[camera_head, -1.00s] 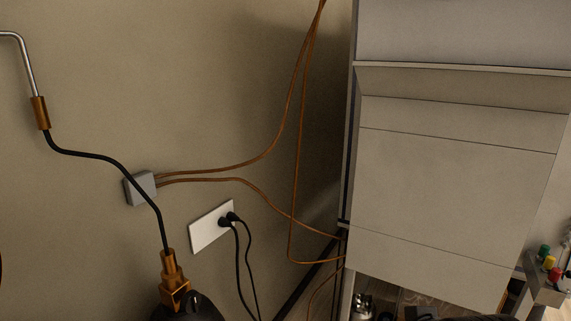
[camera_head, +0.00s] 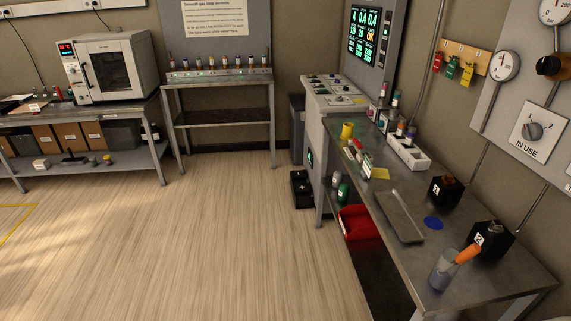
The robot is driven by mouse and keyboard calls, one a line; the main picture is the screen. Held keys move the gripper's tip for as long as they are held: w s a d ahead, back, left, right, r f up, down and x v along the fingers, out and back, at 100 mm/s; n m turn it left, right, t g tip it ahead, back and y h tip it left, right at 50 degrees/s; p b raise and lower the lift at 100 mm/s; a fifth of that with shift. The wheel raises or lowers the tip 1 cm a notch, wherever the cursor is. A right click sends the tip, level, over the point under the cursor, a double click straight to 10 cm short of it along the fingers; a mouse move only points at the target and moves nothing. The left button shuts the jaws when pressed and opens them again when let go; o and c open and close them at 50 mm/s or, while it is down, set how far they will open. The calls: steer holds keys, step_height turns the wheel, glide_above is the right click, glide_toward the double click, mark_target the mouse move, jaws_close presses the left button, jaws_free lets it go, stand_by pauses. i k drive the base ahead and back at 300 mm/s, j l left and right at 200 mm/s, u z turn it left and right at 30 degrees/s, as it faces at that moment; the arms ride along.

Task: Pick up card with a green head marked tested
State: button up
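I cannot read the word "tested" on anything at this size. Red, green and yellow-green tags hang from a wooden board on the right wall; the green tag (camera_head: 452,67) hangs in the middle. My gripper is not in view.
The long metal bench (camera_head: 398,262) holds a grey tray (camera_head: 401,216), black boxes (camera_head: 445,189), a beaker (camera_head: 443,270) with an orange-handled tool, and a white rack (camera_head: 408,152). An oven (camera_head: 103,66) stands at the back left.

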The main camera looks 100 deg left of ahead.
mark_target(366, 165)
steer(key=u, duration=2.75)
steer(key=i+j+z, duration=0.25)
steer(key=i+j, duration=0.65)
steer(key=i, duration=0.4)
steer(key=i+j+z, duration=0.3)
steer(key=i+j, duration=0.8)
steer(key=i, duration=0.1)
